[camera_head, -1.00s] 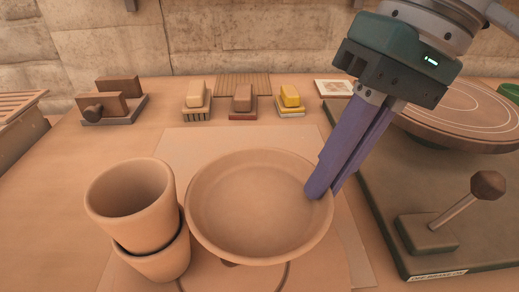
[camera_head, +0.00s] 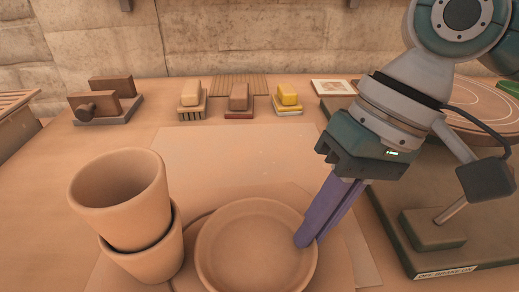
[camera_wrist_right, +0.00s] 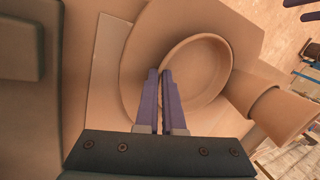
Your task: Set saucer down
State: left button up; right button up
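The saucer (camera_head: 256,248) is a shallow round clay dish at the bottom centre of the head view, roughly level. It also shows in the right wrist view (camera_wrist_right: 200,75). My right gripper (camera_head: 303,243) points down at the saucer's right rim and is shut on it, with the rim between its purple fingers (camera_wrist_right: 160,75). A flat round board (camera_wrist_right: 133,65) lies under the saucer. I cannot tell whether the saucer touches it. My left gripper (camera_wrist_right: 304,9) seems to show only as two purple fingers, apart, at the wrist view's top right corner.
Two stacked clay pots (camera_head: 122,195) stand close left of the saucer. Several small brushes or blocks (camera_head: 239,97) line the back. The pale sheet (camera_head: 225,160) behind the saucer is clear.

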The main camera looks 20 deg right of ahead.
jog(key=shift+o, duration=0.8)
jog(key=shift+r, duration=0.2)
jog(key=p+v, duration=0.3)
jog(key=v, duration=0.9)
jog(key=s+a+f+n, duration=0.1)
jog(key=a+f, duration=0.1)
jog(key=s+a+f+n+t, duration=0.1)
jog(key=s+a+f, duration=0.1)
jog(key=f, duration=0.1)
jog(key=s+a+f+n+t, duration=0.1)
jog(key=a+f, duration=0.2)
jog(key=shift+s+f, duration=0.15)
jog(key=shift+s, duration=0.05)
jog(key=shift+s+d+f+t+h, duration=0.25)
jog(key=shift+s+d+f+t, duration=0.1)
jog(key=shift+s+f, duration=0.15)
jog(key=shift+s+d+f+t+h, duration=0.25)
jog(key=shift+s+f+t, duration=0.15)
jog(key=shift+s, duration=0.15)
jog(key=s+d+f+m+h, duration=0.1)
jog(key=s+d+h, duration=0.2)
jog(key=s+d, duration=0.2)
jog(key=shift+s+d+f, duration=0.15)
jog(key=shift+d+f, duration=0.2)
jog(key=shift+d, duration=0.2)
